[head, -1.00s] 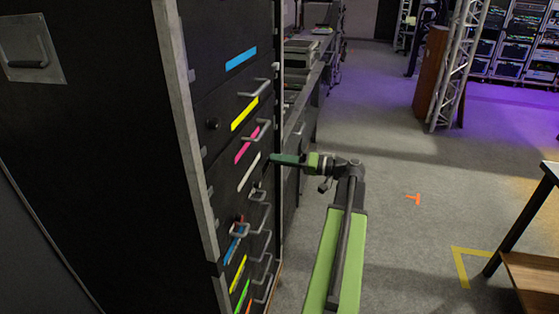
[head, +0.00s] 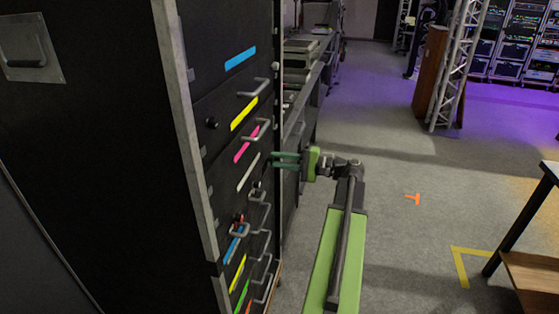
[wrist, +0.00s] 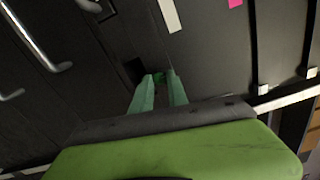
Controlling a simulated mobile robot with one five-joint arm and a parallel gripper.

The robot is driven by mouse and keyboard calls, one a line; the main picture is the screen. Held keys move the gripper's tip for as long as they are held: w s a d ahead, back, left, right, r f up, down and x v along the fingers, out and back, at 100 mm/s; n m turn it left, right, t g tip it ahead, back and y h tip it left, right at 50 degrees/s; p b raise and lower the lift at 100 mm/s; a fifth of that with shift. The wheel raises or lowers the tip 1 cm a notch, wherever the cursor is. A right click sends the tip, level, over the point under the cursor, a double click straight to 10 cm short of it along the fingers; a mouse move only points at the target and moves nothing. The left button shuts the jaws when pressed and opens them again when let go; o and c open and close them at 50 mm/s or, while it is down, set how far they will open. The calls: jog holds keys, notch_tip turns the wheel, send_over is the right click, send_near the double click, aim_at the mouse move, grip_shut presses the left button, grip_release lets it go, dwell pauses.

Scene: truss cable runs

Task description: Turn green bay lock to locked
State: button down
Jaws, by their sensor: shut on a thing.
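My gripper (head: 272,160) reaches left to the front of the tall black drawer cabinet (head: 110,130), near the white label strip (head: 248,172). Its two green fingers show one above the other in the head view. In the wrist view, my gripper (wrist: 160,78) is shut on a small dark green piece (wrist: 159,77) at the cabinet face, beside a dark square recess (wrist: 136,70). The piece is mostly hidden between the fingertips, so I cannot tell its lock position. A green label strip (head: 242,295) shows low on the cabinet.
Metal handles (head: 254,89) stick out from several drawers. A small red part (head: 239,219) sits on the front below my gripper. A wooden-shelved table (head: 540,275) stands at the right.

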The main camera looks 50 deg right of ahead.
jog(key=shift+d+m, duration=0.1)
jog(key=shift+m, duration=0.6)
jog(key=c, duration=1.3)
grip_release()
jog(key=v, duration=1.7)
jog(key=shift+s, duration=0.2)
